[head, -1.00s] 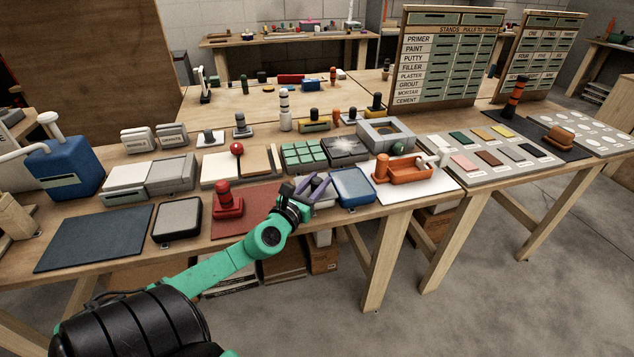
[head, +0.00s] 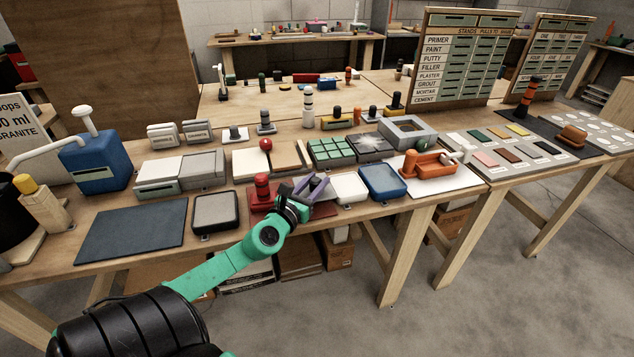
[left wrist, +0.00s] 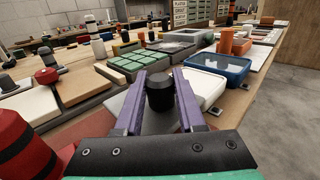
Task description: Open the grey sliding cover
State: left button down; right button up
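My left gripper (head: 312,190) is over the front edge of the bench, between a red stand and a white tray. Its purple fingers are spread. In the left wrist view, a black round knob (left wrist: 160,92) stands between the fingers (left wrist: 160,80), above a grey flat surface (left wrist: 160,122). I cannot tell whether the fingers touch the knob. The grey surface may be the sliding cover; the gripper mostly hides it in the head view. A box with a white part and a grey top (head: 203,165) sits further back left. My right gripper is not in view.
The red stand (head: 263,190) is left of the gripper, and the white tray (head: 350,188) and blue tray (head: 383,181) are right. A green-tiled block (head: 331,150) lies behind. A dark mat (head: 132,232) covers the front left. Bench space between items is tight.

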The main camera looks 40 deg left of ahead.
pick_arm(q)
jog(key=shift+s+a, duration=0.2)
jog(key=shift+w+d, duration=0.15)
jog(key=c, duration=0.9)
grip_release()
jog(key=shift+w+d, duration=0.2)
jog(key=o, duration=0.4)
jog(key=shift+a, duration=0.15)
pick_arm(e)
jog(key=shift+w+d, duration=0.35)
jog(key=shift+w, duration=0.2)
pick_arm(q)
jog(key=shift+s, duration=0.1)
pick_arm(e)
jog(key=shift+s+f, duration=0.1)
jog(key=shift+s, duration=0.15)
